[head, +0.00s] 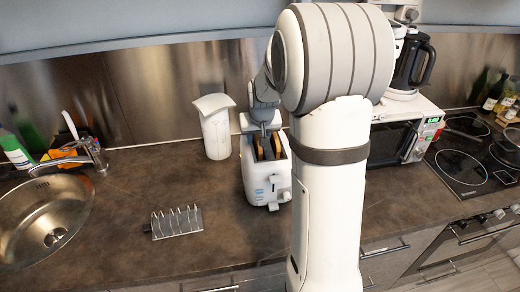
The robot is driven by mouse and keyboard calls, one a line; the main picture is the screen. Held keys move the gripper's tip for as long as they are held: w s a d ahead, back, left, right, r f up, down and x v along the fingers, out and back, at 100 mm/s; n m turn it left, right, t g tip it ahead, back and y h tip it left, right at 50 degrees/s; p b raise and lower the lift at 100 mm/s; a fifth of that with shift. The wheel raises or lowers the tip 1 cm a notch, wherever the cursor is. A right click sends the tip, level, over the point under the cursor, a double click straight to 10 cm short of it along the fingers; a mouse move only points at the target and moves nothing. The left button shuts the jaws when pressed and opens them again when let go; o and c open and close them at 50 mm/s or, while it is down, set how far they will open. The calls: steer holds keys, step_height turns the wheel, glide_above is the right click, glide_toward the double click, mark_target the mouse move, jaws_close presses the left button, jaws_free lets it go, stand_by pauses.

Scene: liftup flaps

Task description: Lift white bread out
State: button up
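A white toaster (257,185) stands on the brown counter, just left of my arm. Brown-edged bread (260,152) shows in its top slots; I cannot tell how many slices there are. My gripper (264,134) is directly over the toaster's top, with its fingers close to the bread. The fingers are small and partly hidden, so I cannot tell whether they are open or touch a slice. My arm hides the area right of the toaster.
A metal toast rack (177,222) lies on the counter at front left. A white canister (215,132) stands behind, left of the toaster. A sink (45,218) is at far left; a microwave (393,142) and a hob (470,160) are right. Counter around the rack is clear.

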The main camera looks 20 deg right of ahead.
steer(key=shift+c, duration=0.5)
jaws_close()
steer(key=shift+r, duration=0.1)
